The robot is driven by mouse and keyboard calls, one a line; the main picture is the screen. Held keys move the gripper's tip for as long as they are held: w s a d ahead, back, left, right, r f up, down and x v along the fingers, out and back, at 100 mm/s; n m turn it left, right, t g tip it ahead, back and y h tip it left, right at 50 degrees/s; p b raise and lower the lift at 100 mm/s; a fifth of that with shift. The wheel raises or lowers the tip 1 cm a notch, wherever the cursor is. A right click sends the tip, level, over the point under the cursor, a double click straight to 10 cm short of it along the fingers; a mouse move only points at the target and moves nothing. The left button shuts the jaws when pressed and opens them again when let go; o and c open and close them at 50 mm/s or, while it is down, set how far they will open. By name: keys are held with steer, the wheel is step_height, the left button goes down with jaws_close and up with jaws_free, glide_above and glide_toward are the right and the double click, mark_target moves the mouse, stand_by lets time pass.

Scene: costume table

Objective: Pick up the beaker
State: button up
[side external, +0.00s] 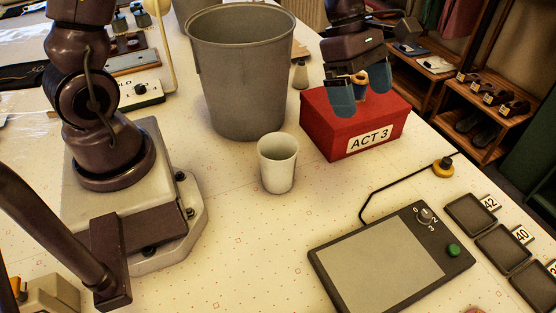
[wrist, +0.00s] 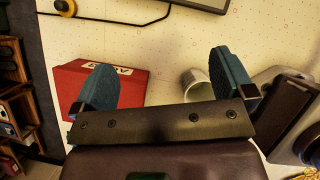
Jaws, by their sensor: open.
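The beaker is a plain pale grey-white cup (side external: 278,165). It stands upright on the cream table, in front of the large grey bin, and looks empty. In the wrist view the beaker (wrist: 193,84) shows just left of the right finger, which hides part of it. My gripper (side external: 361,92) has blue fingers spread wide and is above the red box, to the right of and higher than the beaker, not touching it. In the wrist view my gripper (wrist: 165,82) has the red box behind its left finger and nothing held between its fingers.
The red box (side external: 345,122) reads "ACT 3"; a small spool-like item (side external: 360,84) shows by the fingers. The tall grey bin (side external: 240,80) stands behind the beaker. A flat panel with a knob (side external: 390,262) lies at front right. Table in front of the beaker is clear.

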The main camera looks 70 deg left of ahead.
steer(key=d+f+m+t, duration=0.2)
steer(key=d+f, duration=0.3)
steer(key=d, duration=0.4)
steer(key=m+t+y, duration=0.4)
steer(key=m+y, duration=0.4)
steer(key=y, duration=0.9)
glide_toward(274, 165)
steer(key=x, duration=0.7)
steer(key=shift+w+a, duration=0.15)
steer(key=shift+a, duration=0.1)
steer(key=shift+x, duration=2.85)
steer(key=shift+w, duration=0.2)
steer(key=c, duration=0.8)
